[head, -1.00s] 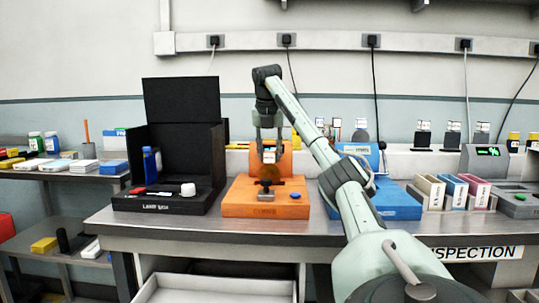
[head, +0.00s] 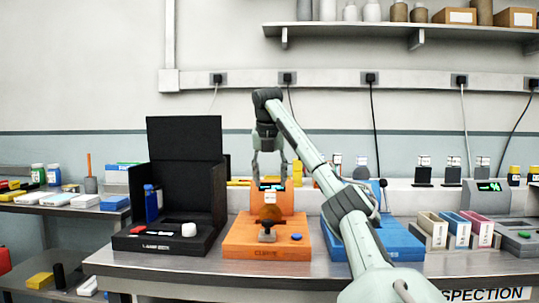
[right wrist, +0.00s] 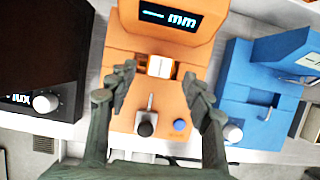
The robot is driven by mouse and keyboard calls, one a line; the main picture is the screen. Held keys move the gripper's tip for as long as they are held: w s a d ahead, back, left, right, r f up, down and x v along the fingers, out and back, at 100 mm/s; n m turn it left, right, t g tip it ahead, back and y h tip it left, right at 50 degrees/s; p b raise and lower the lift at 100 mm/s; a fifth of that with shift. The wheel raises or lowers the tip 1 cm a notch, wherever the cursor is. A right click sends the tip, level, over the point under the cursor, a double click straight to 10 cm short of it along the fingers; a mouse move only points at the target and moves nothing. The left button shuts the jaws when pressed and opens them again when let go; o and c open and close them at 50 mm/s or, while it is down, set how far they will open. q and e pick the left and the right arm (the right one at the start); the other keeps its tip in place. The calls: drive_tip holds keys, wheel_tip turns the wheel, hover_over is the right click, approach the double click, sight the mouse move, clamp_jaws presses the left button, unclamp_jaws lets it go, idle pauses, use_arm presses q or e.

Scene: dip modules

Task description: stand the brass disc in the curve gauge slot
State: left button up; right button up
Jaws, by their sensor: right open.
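The brass disc (head: 270,214) looks dark brown in the head view, with its round face toward me. It is upright at the orange curve gauge (head: 238,238), in front of the gauge's back panel. A dark lever in front hides its lower part, so its seating in the slot cannot be made out. In the right wrist view a pale, brass-edged piece (right wrist: 160,66), probably the disc's top, shows at the orange gauge (right wrist: 122,60). My right gripper (head: 270,178) is open and empty above the disc; its fingers (right wrist: 160,98) are spread apart. My left gripper is out of view.
A black lamp box (head: 183,140) stands left of the gauge and a blue gauge (head: 400,240) right of it. The gauge display (right wrist: 168,18) shows dashes and "mm". A black-knobbed lever (right wrist: 146,128) and blue button (right wrist: 180,125) sit at its front.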

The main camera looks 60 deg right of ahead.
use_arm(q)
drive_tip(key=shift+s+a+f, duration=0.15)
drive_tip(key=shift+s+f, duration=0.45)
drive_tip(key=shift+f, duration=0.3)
use_arm(e)
drive_tip(key=v, duration=0.7)
